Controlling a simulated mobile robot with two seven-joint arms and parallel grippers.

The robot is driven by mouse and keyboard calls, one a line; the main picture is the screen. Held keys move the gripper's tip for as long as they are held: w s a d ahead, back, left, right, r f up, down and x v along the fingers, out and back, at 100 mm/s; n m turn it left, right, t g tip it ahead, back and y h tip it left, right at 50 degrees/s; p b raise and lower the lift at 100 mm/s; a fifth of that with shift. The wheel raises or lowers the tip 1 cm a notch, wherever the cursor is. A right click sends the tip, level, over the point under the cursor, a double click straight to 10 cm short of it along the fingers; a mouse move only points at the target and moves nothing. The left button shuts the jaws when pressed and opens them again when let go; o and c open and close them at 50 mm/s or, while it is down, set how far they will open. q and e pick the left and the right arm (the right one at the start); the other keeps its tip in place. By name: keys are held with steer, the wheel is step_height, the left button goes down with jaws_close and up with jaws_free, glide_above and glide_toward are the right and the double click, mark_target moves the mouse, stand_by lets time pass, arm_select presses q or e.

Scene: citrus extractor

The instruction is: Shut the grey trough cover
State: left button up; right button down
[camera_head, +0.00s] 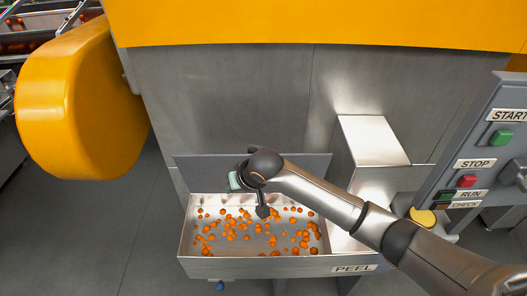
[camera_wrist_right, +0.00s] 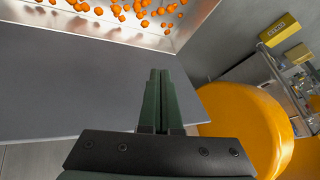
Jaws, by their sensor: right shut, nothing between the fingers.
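The grey trough cover (camera_head: 305,165) stands raised along the back edge of the steel trough (camera_head: 188,235), which lies open and holds several small orange pieces. In the right wrist view the cover (camera_wrist_right: 75,85) is a broad flat grey panel, with the trough's inside (camera_wrist_right: 190,25) beyond it. My right gripper (camera_head: 235,181) is near the left part of the cover, above the trough's back left. Its green fingers also show in the wrist view (camera_wrist_right: 159,78), shut and empty, overlapping the cover's right end. I cannot tell whether they touch it. My left gripper is out of view.
A yellow rounded housing (camera_head: 80,105) bulges from the machine at left. A steel box (camera_head: 372,140) stands right of the cover. A control panel (camera_head: 485,150) with buttons is at far right. Open floor (camera_head: 130,240) lies left of the trough.

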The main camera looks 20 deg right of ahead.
steer(key=w+d+r+m+h+b, duration=0.1)
steer(key=w+d+r+m+h, duration=0.15)
steer(key=d+r, duration=0.35)
steer(key=w+d+r+m+h+b, duration=0.1)
steer(key=w+d+r+h, duration=0.1)
steer(key=w+d+r, duration=0.45)
steer(key=f, duration=0.2)
steer(key=a+f, duration=0.1)
steer(key=f, duration=0.4)
steer(key=shift+s+a+f+p, duration=0.15)
steer(key=shift+s+a+p, duration=0.1)
steer(key=shift+s+p, duration=0.05)
steer(key=shift+s+a+f, duration=0.15)
steer(key=shift+s, duration=0.3)
